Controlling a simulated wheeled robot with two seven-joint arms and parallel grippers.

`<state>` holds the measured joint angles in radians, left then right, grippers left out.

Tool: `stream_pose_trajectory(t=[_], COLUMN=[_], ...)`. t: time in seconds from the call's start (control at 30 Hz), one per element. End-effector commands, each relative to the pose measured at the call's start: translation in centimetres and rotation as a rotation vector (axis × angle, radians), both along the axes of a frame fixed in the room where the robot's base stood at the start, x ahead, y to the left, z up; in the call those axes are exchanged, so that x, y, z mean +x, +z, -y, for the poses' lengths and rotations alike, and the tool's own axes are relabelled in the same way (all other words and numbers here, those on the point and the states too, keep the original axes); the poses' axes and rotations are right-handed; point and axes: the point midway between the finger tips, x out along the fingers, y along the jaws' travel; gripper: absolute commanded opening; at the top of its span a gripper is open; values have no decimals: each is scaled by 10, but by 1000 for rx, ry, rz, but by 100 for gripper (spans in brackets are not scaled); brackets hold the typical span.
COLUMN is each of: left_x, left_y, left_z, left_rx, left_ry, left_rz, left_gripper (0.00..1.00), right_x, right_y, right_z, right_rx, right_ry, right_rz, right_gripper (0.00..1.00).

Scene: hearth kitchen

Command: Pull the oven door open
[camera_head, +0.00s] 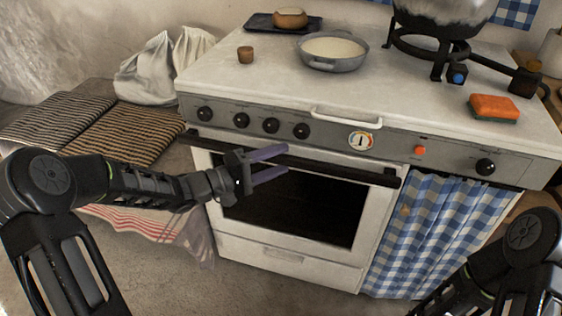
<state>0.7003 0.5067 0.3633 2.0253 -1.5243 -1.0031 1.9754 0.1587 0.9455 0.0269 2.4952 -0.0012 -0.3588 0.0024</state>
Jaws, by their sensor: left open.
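The white oven door (375,215) with its dark window (320,215) looks shut in the stove front. A long black handle bar (345,171) runs across its top. My left gripper (286,160) is open in front of the left-middle part of the bar. Its two purple-grey fingers point right, one above the other, and the bar appears in line with the gap between them. I cannot tell whether the fingers are around the bar or only in front of it. My right arm shows at the lower right, but its gripper is out of view.
Black knobs (270,125) and a dial (361,140) sit above the door. A blue checked curtain (425,235) hangs at its right, and a striped towel (165,228) at its left. A pan (333,63) and an orange sponge (494,107) are on top. Floor before the stove is clear.

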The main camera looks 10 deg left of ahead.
Motion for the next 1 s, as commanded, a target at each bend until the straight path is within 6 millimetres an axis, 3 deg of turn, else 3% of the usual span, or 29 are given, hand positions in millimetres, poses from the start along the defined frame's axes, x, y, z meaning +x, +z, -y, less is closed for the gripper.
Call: stream_pose_trajectory(t=[0.4, 1.0], left_x=[7, 7], left_y=[1, 0], left_z=[9, 8], left_rx=[0, 1], left_ry=[0, 0], left_rz=[0, -1], left_gripper=[50, 1], right_x=[1, 1], right_y=[-3, -3], right_z=[1, 1], right_rx=[-1, -1], right_ry=[-2, -2], right_rz=[2, 1], right_gripper=[36, 36])
